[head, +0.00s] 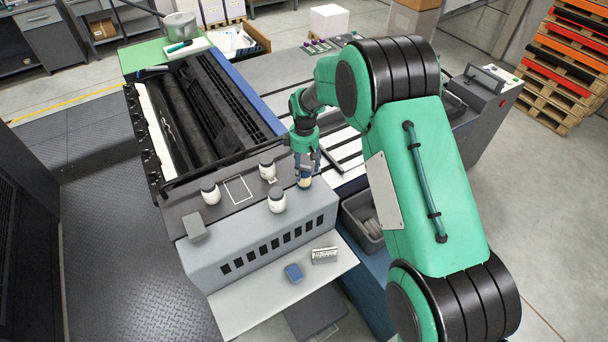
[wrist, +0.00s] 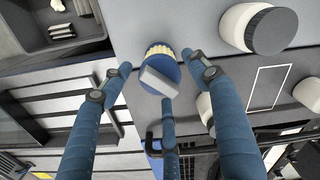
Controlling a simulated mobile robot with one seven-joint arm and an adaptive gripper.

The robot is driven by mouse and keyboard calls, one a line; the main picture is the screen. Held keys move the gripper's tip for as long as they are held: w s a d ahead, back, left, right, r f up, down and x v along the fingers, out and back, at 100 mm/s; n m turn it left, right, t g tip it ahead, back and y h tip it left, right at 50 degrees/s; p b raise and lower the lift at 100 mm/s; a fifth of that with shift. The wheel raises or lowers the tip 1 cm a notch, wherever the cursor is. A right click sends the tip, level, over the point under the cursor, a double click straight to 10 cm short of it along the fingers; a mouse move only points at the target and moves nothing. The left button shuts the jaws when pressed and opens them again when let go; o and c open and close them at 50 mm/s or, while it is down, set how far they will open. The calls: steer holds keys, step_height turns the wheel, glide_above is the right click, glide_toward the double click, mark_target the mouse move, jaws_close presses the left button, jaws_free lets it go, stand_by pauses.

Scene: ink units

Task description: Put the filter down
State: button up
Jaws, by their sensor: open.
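The filter (head: 304,182) has a yellow pleated body and blue round end. It is at the right end of the grey deck (head: 232,222), and also shows in the wrist view (wrist: 159,50) with a grey block-like part facing the camera. My gripper (head: 305,168) is above and around it in the head view. In the wrist view its blue fingers are spread, with tips on either side of the filter and one below it. The fingers look apart from it. Whether its underside rests fully on the deck is hidden.
White-and-dark containers (head: 277,200) stand left of the filter, near a white outlined rectangle (head: 238,190). A grey block (head: 195,228) is at the deck's left. A dark bin (head: 362,222) is to the right. A blue item (head: 293,273) and pale box (head: 324,255) lie on the front shelf.

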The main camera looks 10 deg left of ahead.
steer(key=shift+r+b, duration=0.35)
steer(key=shift+r, duration=3.1)
